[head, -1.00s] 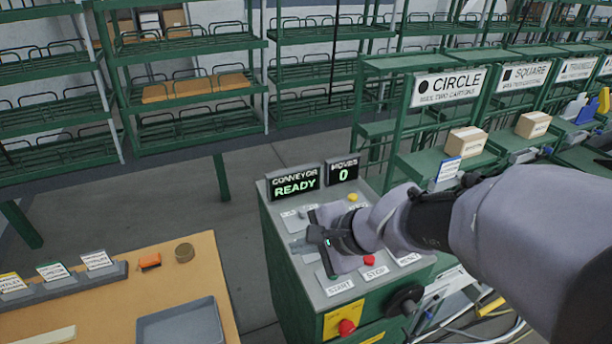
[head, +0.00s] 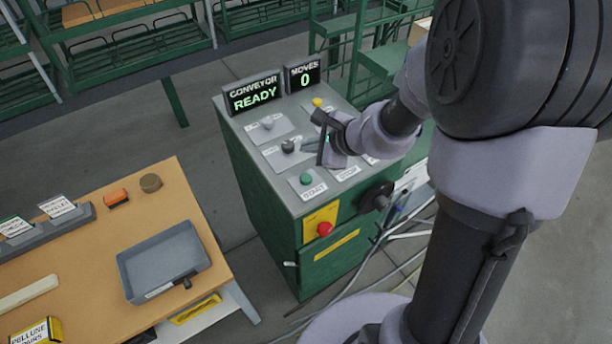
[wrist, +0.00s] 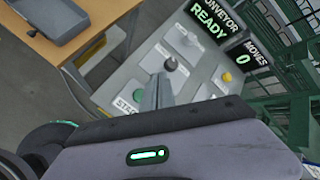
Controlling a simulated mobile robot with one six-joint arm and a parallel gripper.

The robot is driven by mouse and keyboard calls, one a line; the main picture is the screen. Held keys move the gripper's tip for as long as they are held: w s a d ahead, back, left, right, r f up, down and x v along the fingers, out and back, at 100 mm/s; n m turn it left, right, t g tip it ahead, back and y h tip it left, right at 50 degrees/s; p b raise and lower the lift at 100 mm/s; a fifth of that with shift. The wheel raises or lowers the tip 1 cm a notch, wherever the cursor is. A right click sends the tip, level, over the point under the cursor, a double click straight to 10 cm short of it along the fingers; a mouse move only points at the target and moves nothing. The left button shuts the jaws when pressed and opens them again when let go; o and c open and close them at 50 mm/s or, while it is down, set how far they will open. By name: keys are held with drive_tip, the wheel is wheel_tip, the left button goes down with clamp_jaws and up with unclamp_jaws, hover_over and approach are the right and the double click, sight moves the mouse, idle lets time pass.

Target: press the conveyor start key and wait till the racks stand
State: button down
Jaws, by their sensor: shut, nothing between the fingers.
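The green START key (head: 306,180) sits on the near left part of the grey control panel (head: 290,208), with its label in front of it. The conveyor display (head: 254,95) reads READY and the moves display (head: 304,76) reads 0. My gripper (head: 306,146) is shut and empty over the panel, behind the START key in the head view and apart from it. Green racks (head: 345,45) stand behind the panel, partly hidden by my arm.
A dark selector knob (head: 288,146) and a yellow button (head: 318,102) stand near my fingers. A red stop button (head: 325,229) and a black handwheel (head: 377,196) are on the cabinet's front. A wooden table (head: 100,235) with a grey tray (head: 163,262) stands at left.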

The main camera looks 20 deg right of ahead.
sight(309, 180)
wheel_tip(309, 180, down, 8)
drive_tip(key=b, duration=0.6)
drive_tip(key=shift+b, duration=0.3)
drive_tip(key=shift+f, duration=0.25)
drive_tip(key=shift+f+b, duration=0.1)
drive_tip(key=shift+b, duration=0.3)
idle(0.8)
drive_tip(key=shift+f+b, duration=0.35)
drive_tip(key=shift+b, duration=0.1)
